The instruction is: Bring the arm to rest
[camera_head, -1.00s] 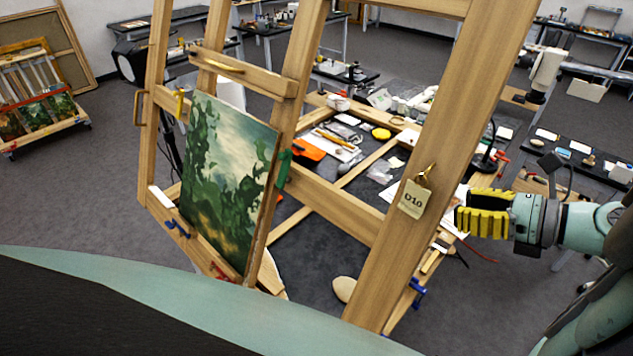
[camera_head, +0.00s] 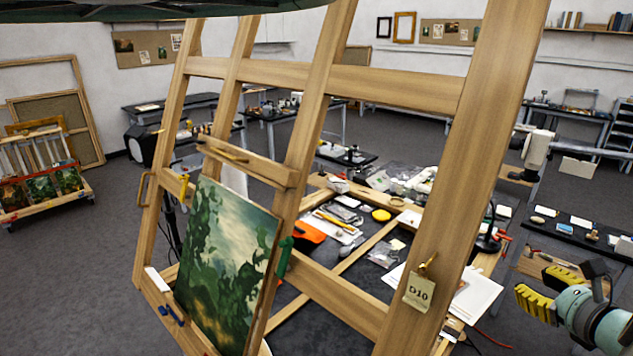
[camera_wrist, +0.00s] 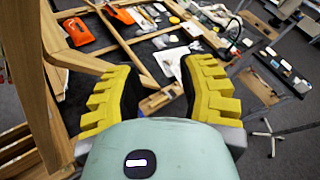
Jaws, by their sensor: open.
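My gripper (camera_head: 550,295) shows at the lower right of the head view, with yellow ribbed fingers and a pale green body. It is to the right of the easel's right post and apart from it. In the wrist view my gripper (camera_wrist: 157,92) has its two yellow fingers spread wide with nothing held between them. Beyond the fingers the wrist view shows part of the wooden frame and the worktable.
A large wooden easel (camera_head: 415,215) holds a green landscape painting (camera_head: 228,265). A tag marked D10 (camera_head: 419,291) hangs on its right post. Behind it lies a cluttered worktable. A dark side table (camera_head: 575,232) stands at right. Grey floor (camera_head: 75,290) is open at left.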

